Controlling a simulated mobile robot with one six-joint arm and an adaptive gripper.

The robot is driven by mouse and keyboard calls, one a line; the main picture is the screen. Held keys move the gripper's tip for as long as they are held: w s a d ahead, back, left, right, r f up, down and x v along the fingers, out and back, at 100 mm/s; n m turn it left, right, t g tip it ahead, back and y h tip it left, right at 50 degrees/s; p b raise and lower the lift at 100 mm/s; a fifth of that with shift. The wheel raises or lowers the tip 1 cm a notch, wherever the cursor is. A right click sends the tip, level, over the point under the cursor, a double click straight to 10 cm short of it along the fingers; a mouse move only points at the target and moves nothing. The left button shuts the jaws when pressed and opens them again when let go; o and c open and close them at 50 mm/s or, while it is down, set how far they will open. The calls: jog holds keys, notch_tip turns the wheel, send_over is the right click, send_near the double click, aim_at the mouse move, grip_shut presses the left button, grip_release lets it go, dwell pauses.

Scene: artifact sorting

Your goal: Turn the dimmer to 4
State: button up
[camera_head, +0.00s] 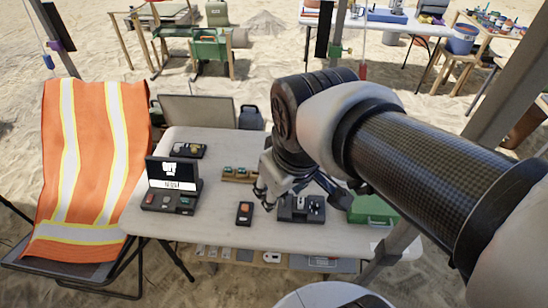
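A black box with small light-coloured parts on top (301,216) sits near the front edge of the white table, under my gripper. It may be the dimmer, but its dial and numbers are too small to read and partly hidden. My gripper (303,198) is over this box with its fingers spread to the left and right. I see nothing held between them. I cannot tell whether a finger touches the box. A small black device with an orange top (244,213) lies left of it.
On the table (215,229) stand a black console with a lit screen (172,185), a dark tray (188,150), a wooden holder with green items (238,174) and a green case (372,210) close on the right. A chair with an orange vest (90,150) stands left.

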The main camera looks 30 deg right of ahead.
jog(key=w+d+f+n+g+p, duration=0.1)
jog(key=w+d+f+n+p, duration=0.1)
jog(key=w+d, duration=0.45)
jog(key=n+g+p, duration=0.3)
jog(key=n, duration=0.5)
send_over(317, 204)
notch_tip(317, 204, down, 22)
notch_tip(317, 204, down, 18)
jog(key=shift+r+b, duration=0.2)
jog(key=shift+b, duration=1)
jog(key=shift+c, duration=0.6)
grip_shut()
